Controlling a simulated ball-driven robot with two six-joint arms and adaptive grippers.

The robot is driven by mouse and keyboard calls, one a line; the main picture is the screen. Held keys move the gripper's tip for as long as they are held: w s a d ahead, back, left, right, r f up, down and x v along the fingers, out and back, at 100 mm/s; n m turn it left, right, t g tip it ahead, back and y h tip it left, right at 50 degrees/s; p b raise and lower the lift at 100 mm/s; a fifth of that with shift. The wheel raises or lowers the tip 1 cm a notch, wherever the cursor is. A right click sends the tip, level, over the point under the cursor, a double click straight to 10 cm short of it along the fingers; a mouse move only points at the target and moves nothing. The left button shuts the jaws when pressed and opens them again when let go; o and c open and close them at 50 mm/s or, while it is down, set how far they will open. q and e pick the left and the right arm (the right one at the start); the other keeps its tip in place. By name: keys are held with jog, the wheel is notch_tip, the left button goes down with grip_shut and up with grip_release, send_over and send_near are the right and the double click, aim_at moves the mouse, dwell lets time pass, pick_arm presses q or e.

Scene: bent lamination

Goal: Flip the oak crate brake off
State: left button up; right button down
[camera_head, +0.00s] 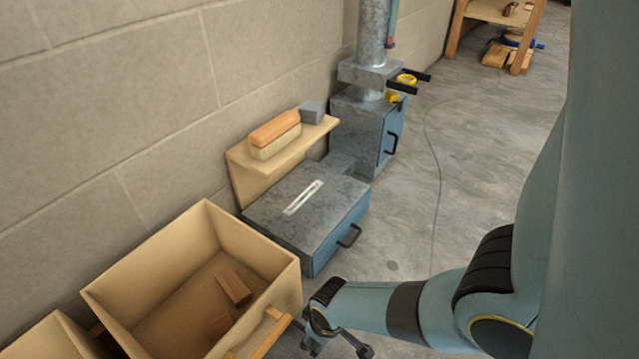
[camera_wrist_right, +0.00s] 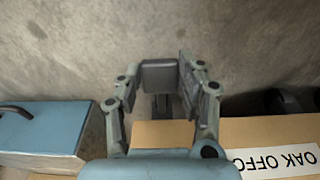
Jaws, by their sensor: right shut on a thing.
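The oak crate (camera_head: 265,255) is a tan open wooden box at the lower left of the head view, with brown wood pieces (camera_head: 234,286) inside. In the wrist view its front (camera_wrist_right: 265,140) carries a label (camera_wrist_right: 285,162) reading "OAK OFFC…", cut off by the frame. My right gripper (camera_head: 335,345) is low beside the crate's right side. In the wrist view its fingers (camera_wrist_right: 173,80) are closed around a small dark part (camera_wrist_right: 160,105) at the crate, apparently the brake; its exact shape and position are mostly hidden. My left gripper is not in view.
A blue metal cabinet (camera_head: 340,225) with a black handle and slotted top stands beyond the crate. A wall shelf (camera_head: 240,165) holds an orange-topped block. A metal duct (camera_head: 372,30) rises behind. The concrete floor at right is mostly clear apart from a thin cable.

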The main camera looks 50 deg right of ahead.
jog(key=shift+w+r+g+p, duration=0.35)
jog(key=shift+r+g+p, duration=0.1)
jog(key=shift+r+g, duration=0.35)
jog(key=shift+g, duration=0.2)
jog(key=shift+r+g, duration=0.1)
jog(key=shift+g, duration=0.3)
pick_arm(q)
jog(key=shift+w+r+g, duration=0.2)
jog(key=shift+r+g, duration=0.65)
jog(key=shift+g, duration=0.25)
pick_arm(e)
jog(key=shift+s, duration=0.1)
jog(key=c, duration=0.8)
grip_release()
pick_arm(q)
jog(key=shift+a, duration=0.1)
pick_arm(e)
notch_tip(320, 180, up, 12)
jog(key=shift+w, duration=0.45)
